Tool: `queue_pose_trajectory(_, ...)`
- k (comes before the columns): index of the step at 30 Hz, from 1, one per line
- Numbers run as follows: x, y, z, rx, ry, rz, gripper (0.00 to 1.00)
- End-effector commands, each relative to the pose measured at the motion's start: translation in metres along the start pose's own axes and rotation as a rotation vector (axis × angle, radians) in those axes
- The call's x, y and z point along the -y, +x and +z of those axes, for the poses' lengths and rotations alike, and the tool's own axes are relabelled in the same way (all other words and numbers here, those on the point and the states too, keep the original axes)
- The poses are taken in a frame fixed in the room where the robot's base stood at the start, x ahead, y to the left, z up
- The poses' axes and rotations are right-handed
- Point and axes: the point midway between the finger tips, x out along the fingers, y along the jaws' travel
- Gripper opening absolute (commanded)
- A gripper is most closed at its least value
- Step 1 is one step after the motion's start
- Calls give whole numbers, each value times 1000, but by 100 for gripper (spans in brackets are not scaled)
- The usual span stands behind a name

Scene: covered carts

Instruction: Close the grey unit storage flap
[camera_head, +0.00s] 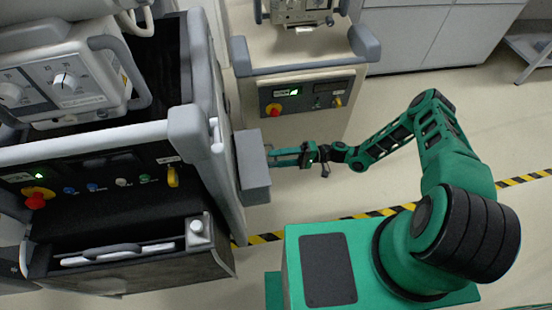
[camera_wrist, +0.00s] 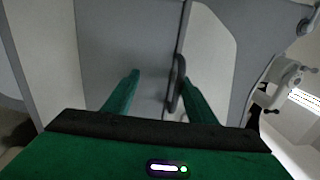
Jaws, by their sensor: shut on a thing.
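The grey flap (camera_head: 252,160) stands out from the right side of the large cart at the left in the head view. My gripper (camera_head: 272,155) comes to its right-hand face from the right, with the arm stretched out to the left. In the wrist view my two green fingers (camera_wrist: 160,92) point at a grey panel. A dark upright handle (camera_wrist: 177,84) lies between them, close against the right finger. My gripper is shut on this handle. The fingertips' exact contact is partly hidden, and the flap's hinge side is not clear.
The large cart (camera_head: 190,125) carries a white device (camera_head: 65,80) and a dark front with knobs. A second cart (camera_head: 305,90) stands behind my gripper. Grey cabinets (camera_head: 435,38) line the back. Open floor (camera_head: 375,110) lies around my arm, with yellow-black tape across it.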

Motion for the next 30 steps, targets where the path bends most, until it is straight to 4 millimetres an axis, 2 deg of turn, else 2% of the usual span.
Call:
queue_pose_trajectory(1,-7,-2,3,2,11,15,34)
queue_pose_trajectory(26,-7,-3,2,1,10,15,34)
queue_pose_trajectory(30,-7,-9,2,-1,10,15,33)
